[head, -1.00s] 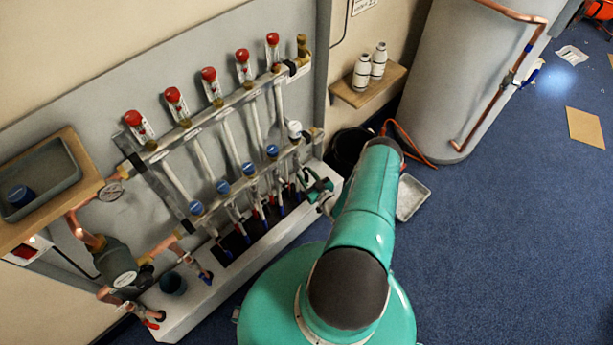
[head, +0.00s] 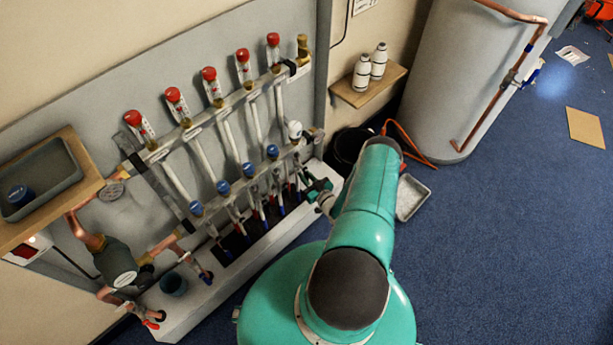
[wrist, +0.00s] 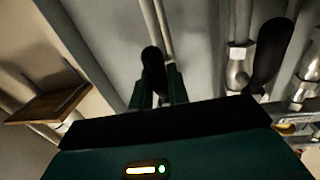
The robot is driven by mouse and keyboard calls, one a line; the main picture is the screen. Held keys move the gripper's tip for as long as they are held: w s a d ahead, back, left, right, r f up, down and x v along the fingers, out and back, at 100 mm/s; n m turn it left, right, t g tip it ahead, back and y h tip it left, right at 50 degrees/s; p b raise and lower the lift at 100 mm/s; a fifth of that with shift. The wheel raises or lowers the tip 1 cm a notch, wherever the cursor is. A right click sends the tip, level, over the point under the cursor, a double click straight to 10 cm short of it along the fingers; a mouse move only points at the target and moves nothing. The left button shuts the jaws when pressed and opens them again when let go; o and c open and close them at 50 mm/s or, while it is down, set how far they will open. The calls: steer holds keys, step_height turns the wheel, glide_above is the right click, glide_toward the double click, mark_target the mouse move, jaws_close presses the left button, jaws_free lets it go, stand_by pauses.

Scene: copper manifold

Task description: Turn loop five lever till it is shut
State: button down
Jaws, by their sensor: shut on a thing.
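My gripper (head: 314,187) is at the right end of the manifold's lower row, beside the rightmost loop pipe. In the wrist view my gripper (wrist: 158,92) has its two green fingers closed around a dark, rounded lever handle (wrist: 153,65), which I take to be the loop five lever. The handle stands up between the fingers, near a thin pipe. In the head view the lever is hidden by my gripper, so its angle to the pipe is hard to tell.
A second dark lever (wrist: 270,50) is to the right in the wrist view. A wooden shelf (head: 368,84) with two white bottles is on the wall. A black bucket (head: 350,146) and a grey tray (head: 411,197) are on the floor nearby. Blue carpet on the right is mostly clear.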

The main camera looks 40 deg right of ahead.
steer(key=m, duration=0.1)
steer(key=a+m, duration=0.1)
steer(key=shift+s+r+m, duration=0.1)
steer(key=shift+m, duration=0.2)
steer(key=shift+s+a+r+m+g+y, duration=0.15)
steer(key=shift+a+r+m+y, duration=0.4)
steer(key=shift+m, duration=1.65)
steer(key=shift+w+a+r+m+g+y, duration=0.1)
steer(key=shift+a+r+m+g+y, duration=0.4)
steer(key=shift+m, duration=1.7)
steer(key=shift+s+a+r+m+t+y, duration=0.1)
steer(key=shift+a+r+m+y, duration=0.45)
steer(key=shift+m, duration=1.65)
steer(key=shift+d+r, duration=0.25)
steer(key=shift+r, duration=0.05)
steer(key=c, duration=1.4)
jaws_free()
steer(key=shift+r, duration=0.1)
